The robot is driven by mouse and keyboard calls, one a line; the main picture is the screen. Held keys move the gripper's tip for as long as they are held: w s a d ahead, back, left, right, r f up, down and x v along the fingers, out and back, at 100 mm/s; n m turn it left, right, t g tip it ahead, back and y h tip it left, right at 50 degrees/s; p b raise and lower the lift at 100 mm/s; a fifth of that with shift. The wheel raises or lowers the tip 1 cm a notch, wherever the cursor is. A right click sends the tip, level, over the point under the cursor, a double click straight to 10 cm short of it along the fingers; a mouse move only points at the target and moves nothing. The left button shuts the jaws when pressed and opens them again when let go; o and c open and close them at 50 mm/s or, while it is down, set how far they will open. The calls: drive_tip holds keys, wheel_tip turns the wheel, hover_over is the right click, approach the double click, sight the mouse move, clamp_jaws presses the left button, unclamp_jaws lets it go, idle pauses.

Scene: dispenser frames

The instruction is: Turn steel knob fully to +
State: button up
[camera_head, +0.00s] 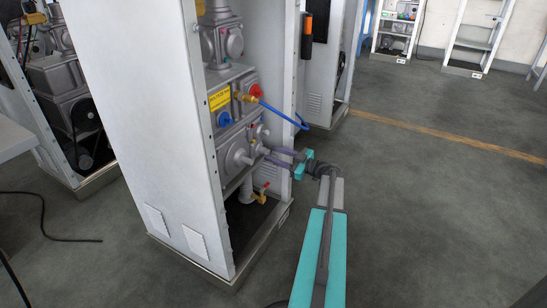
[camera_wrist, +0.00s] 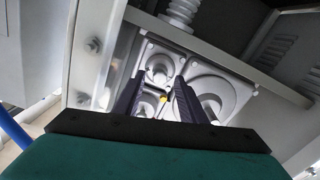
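The steel knob appears to be among the round grey metal parts on the lower block of the open cabinet. In the wrist view a small round steel part (camera_wrist: 159,72) shows between my gripper's (camera_wrist: 159,80) dark fingers, near their tips. The fingers stand apart, and I see no contact with it. A larger steel disc (camera_wrist: 212,92) lies right of the fingers. In the head view my gripper (camera_head: 268,154) reaches left to the lower block's front, beside a big grey round part (camera_head: 238,159). The "+" mark cannot be made out.
Above the lower block are a blue knob (camera_head: 225,118), a red knob (camera_head: 257,90) and a yellow label (camera_head: 220,98). A blue hose (camera_head: 283,113) curves down just above my gripper. The cabinet's white side panel (camera_head: 150,130) stands left. The floor right is clear.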

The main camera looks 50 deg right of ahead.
drive_tip(key=shift+w+a, duration=0.1)
drive_tip(key=shift+w, duration=0.25)
clamp_jaws()
